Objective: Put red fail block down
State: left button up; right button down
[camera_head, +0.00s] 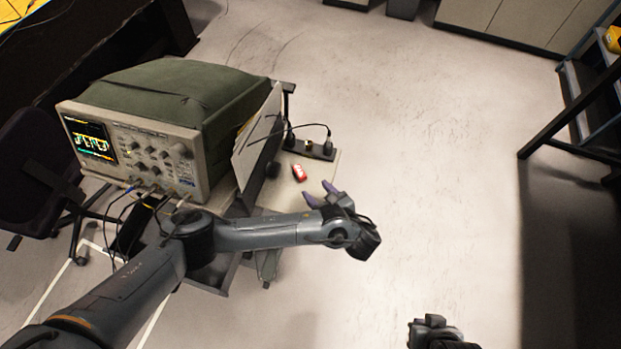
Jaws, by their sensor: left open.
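The red block (299,173), with pale markings on it, lies on the light table top (283,194) near its right edge. My left gripper (319,193) is just below and to the right of the block in the head view. Its two purple-grey fingers are apart, with nothing between them, and the block lies clear of the fingertips. Part of my right arm's end (435,332) shows at the bottom edge, but its fingers cannot be made out.
An oscilloscope (150,155) with a green cover stands at the left, cables at its front. A tilted panel (258,143) stands beside it. A black power strip (309,149) lies just behind the block. Open floor (430,160) lies to the right.

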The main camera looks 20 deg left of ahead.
pick_arm(q)
jog(key=shift+s+d+r+p, duration=0.5)
jog(key=shift+d+r+p, duration=0.1)
jog(key=shift+p, duration=0.05)
jog(key=shift+s+d+p, duration=0.3)
jog(key=shift+p, duration=0.05)
pick_arm(e)
notch_tip(320, 180, up, 3)
jog(key=shift+r, duration=0.1)
jog(key=shift+a, duration=0.15)
